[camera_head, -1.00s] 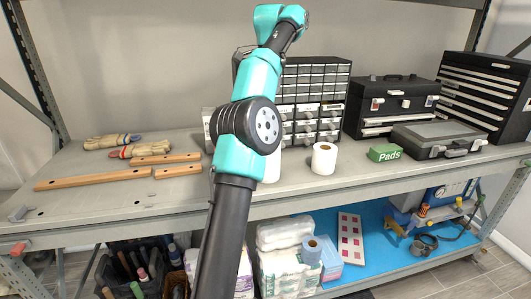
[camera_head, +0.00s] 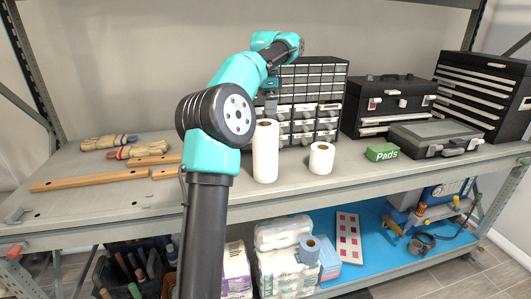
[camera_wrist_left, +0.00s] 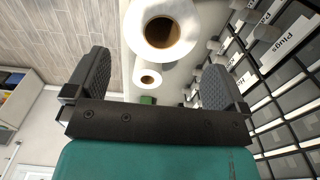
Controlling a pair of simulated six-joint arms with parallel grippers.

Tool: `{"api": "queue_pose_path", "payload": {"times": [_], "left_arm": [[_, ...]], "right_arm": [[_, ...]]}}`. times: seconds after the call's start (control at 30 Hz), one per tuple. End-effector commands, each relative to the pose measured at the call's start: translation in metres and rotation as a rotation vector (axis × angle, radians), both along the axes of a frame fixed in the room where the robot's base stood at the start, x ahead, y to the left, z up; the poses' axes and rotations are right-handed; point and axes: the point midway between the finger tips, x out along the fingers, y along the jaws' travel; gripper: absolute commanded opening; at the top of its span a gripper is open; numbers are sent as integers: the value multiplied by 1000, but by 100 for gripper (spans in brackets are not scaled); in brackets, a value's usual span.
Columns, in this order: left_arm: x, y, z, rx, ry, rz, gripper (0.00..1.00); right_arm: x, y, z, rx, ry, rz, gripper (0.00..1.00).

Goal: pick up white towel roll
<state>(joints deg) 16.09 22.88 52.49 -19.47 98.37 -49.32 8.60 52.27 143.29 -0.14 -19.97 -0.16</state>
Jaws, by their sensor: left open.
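The tall white towel roll (camera_head: 265,155) stands upright near the front of the shelf top, left of a shorter white roll (camera_head: 321,160). In the left wrist view, the tall roll's end with its brown core (camera_wrist_left: 180,46) appears large, at the top middle. The shorter roll (camera_wrist_left: 136,78) shows smaller below it. My left gripper (camera_head: 268,102) is just above and behind the tall roll, partly hidden by my arm. In the wrist view its two fingers (camera_wrist_left: 155,85) are spread wide with nothing held between them. My right gripper is not in view.
A black drawer cabinet (camera_head: 312,85) with labelled drawers stands close behind the rolls. A green Pads box (camera_head: 381,153) and black tool cases (camera_head: 393,106) stand to the right. Wooden bars (camera_head: 95,179) and gloves (camera_head: 108,142) lie to the left. The shelf's front edge is close to the rolls.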

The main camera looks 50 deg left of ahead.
Motion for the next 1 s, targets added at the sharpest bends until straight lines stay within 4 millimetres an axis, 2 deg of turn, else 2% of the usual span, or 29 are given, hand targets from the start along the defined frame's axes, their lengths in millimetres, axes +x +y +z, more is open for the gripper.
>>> {"api": "queue_pose_path", "payload": {"times": [0.3,0.4,0.8,1.0], "left_arm": [[-1,0,-41,-1,2,1,100],[-1,0,-49,-1,0,1,100],[-1,0,-53,0,0,1,100],[-2,2,-72,-1,3,1,100]], "right_arm": [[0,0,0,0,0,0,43],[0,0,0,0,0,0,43],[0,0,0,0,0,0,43],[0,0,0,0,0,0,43]]}}
